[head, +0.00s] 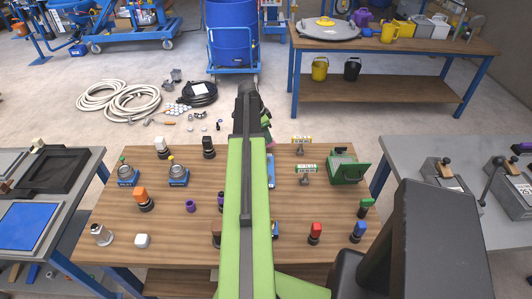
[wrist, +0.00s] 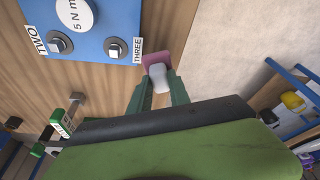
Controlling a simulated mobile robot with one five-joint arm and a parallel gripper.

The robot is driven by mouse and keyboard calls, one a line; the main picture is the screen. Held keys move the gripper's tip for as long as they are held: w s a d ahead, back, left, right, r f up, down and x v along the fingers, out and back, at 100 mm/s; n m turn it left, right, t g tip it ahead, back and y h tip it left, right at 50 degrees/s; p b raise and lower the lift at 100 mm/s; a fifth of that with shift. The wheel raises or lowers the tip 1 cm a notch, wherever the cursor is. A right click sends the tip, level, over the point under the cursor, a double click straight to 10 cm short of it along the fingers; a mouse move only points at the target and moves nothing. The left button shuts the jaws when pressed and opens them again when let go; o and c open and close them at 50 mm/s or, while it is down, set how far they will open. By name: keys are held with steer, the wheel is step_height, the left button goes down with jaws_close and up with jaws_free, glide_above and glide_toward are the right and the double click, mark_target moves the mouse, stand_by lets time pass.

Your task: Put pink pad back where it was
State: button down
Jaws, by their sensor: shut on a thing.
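The pink pad (wrist: 151,59) shows in the wrist view just beyond my fingertips, with a white block (wrist: 159,80) on its near side. My gripper (wrist: 157,88) has its two green fingers on either side of the white block and is shut on it. The pad is close to the right edge of the wooden table top, near a blue plate (wrist: 110,22) with a label reading THREE. I cannot tell whether the pad touches the table. In the head view my arm hides most of the gripper and the plate.
In the head view, the wooden table (head: 185,236) holds several small parts, including a green box (head: 347,170), a red-topped part (head: 315,233) and an orange-topped part (head: 142,198). Grey benches stand at left and right. Beyond the table, floor with coiled hoses (head: 132,103) is visible.

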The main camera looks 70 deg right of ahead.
step_height(320, 180, down, 4)
steer(key=b, duration=0.3)
steer(key=shift+f+b, duration=0.1)
steer(key=shift+b, duration=0.25)
steer(key=shift+r, duration=0.25)
steer(key=shift+f, duration=0.25)
steer(key=c, duration=1.2)
jaws_free()
steer(key=shift+r, duration=0.1)
steer(key=shift+r, duration=0.1)
steer(key=p+v, duration=1.2)
